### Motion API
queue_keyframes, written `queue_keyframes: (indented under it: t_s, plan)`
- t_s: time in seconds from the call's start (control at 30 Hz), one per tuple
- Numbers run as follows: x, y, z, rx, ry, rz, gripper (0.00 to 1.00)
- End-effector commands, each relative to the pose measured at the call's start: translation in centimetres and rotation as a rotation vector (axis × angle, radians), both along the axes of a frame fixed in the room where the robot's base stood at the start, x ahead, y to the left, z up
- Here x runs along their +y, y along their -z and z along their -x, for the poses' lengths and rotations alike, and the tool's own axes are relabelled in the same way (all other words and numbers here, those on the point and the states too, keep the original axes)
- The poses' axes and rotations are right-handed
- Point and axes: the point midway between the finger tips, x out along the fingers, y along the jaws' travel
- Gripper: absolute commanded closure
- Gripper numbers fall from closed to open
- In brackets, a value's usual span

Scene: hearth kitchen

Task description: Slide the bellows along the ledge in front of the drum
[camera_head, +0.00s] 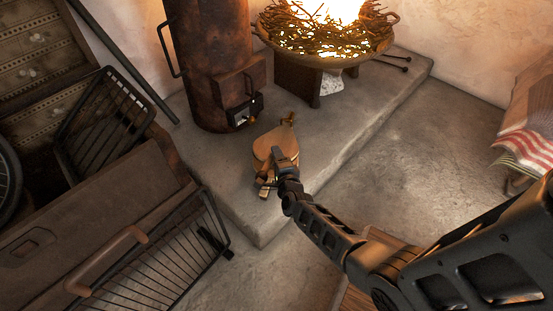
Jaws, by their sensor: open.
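The bellows (268,149), tan and wooden with a dark nozzle end pointing up and to the right, lies on the grey stone ledge (228,188). It is just in front of the rusty brown drum (208,65), near the drum's small firebox door, with a gap between them. My gripper (270,188) is at the near end of the bellows, open. It overlaps the handle end in this view, and I cannot tell whether it touches it. My wrist hides part of the bellows.
A wide bowl of burning twigs (325,40) stands on a dark support on the ledge, behind and right of the bellows. Black wire racks (170,260) and a dark chest (75,235) crowd the left. Bare ledge lies right of the bellows.

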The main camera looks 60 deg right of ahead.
Motion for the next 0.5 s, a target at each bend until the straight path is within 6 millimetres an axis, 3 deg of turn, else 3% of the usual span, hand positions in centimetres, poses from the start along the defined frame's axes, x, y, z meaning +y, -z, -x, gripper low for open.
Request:
queue_keyframes:
  t_s: [0.17,0.5]
  plan:
    - [0.6,-0.3,0.6,0.0,0.0,0.0,0.51]
    - [4.2,-1.6,4.3,0.001,-0.001,-0.001,0.51]
